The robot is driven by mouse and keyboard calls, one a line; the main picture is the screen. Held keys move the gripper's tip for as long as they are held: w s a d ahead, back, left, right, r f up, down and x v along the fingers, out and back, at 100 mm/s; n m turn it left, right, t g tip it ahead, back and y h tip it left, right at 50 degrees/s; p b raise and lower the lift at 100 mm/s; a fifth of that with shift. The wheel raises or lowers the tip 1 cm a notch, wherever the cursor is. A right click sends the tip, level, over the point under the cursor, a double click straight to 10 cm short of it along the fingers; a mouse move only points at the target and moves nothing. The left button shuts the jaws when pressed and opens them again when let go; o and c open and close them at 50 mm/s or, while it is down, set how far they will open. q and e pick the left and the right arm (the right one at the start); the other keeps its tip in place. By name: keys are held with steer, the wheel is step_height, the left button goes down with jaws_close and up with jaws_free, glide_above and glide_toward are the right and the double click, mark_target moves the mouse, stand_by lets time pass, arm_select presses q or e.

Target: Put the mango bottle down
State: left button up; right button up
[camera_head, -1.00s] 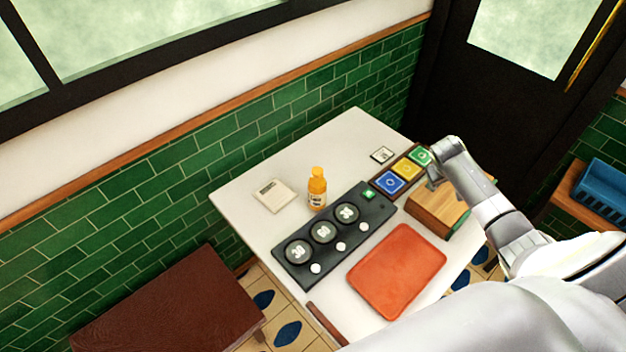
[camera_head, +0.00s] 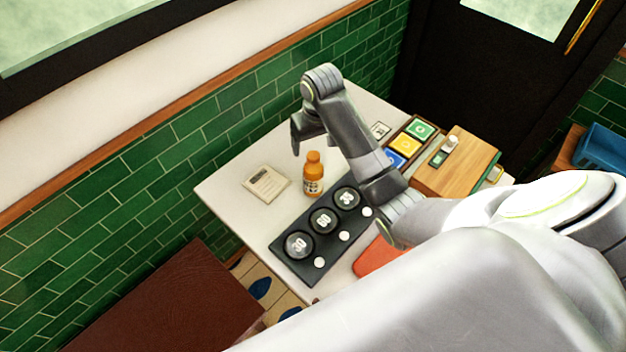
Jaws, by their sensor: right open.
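The mango bottle (camera_head: 313,178), orange with an orange cap and a dark label, stands upright on the white table (camera_head: 232,190). It is behind the black panel of round dials and left of my right arm. My right gripper (camera_head: 296,146) points down, open, just above and left of the bottle's cap in the picture. It appears empty, and its fingers are only partly visible. I cannot tell its exact height over the table. My left gripper is not in view.
A black panel (camera_head: 283,253) with round numbered dials lies in front of the bottle. A cream card (camera_head: 265,184) lies left of it. Coloured tiles (camera_head: 404,144) and a wooden box (camera_head: 455,170) are at right. My arm partly covers a red tray (camera_head: 376,257).

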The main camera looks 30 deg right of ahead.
mark_target(313, 157)
steer(key=f, duration=0.5)
steer(key=shift+w+d+f+p, duration=0.1)
steer(key=shift+w+f+p, duration=0.1)
steer(key=shift+w+p, duration=0.2)
steer(key=shift+w+f+p, duration=0.25)
steer(key=shift+f+p, duration=0.15)
steer(key=shift+f, duration=0.6)
steer(key=shift+w+d+f+p, duration=0.1)
steer(key=shift+w+f+p, duration=0.1)
steer(key=shift+f, duration=0.75)
steer(key=shift+w+d+f+p, duration=0.1)
steer(key=shift+w+f, duration=0.05)
steer(key=shift+f, duration=0.8)
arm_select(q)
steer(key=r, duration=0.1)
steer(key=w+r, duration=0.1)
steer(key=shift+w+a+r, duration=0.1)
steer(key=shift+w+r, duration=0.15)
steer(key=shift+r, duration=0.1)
arm_select(e)
steer(key=shift+c, duration=0.3)
jaws_close()
